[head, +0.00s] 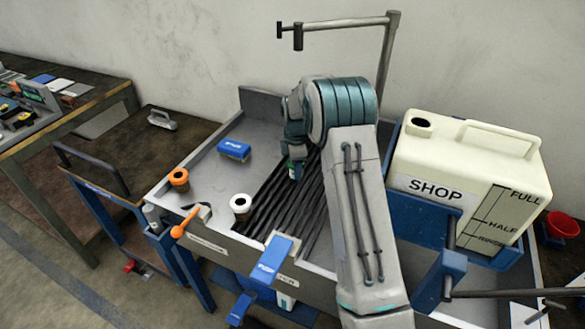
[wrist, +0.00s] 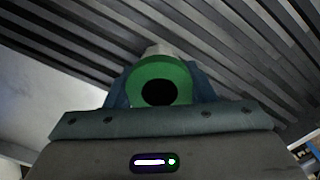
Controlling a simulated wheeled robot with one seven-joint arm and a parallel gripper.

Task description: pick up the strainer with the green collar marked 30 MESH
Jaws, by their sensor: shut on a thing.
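The strainer with the green collar (wrist: 160,68) shows in the wrist view as a green ring around a dark round opening, with a pale part beyond it. My gripper (head: 295,168) is shut on it, with a blue finger on each side in the wrist view. In the head view only a small bit of green shows below my wrist, over the black slatted rack (head: 268,205). No marking is readable on the collar. I cannot tell whether the strainer touches the slats or hangs above them. An orange-collared piece (head: 179,177) and a white-collared piece (head: 240,203) stand to the left.
A blue block (head: 234,150) lies on the grey tray, and an orange-handled tool (head: 186,222) lies at its front edge. A large cream SHOP jug (head: 470,170) stands right of my arm. A metal post with a bar (head: 387,55) rises behind. The tray's left rear is clear.

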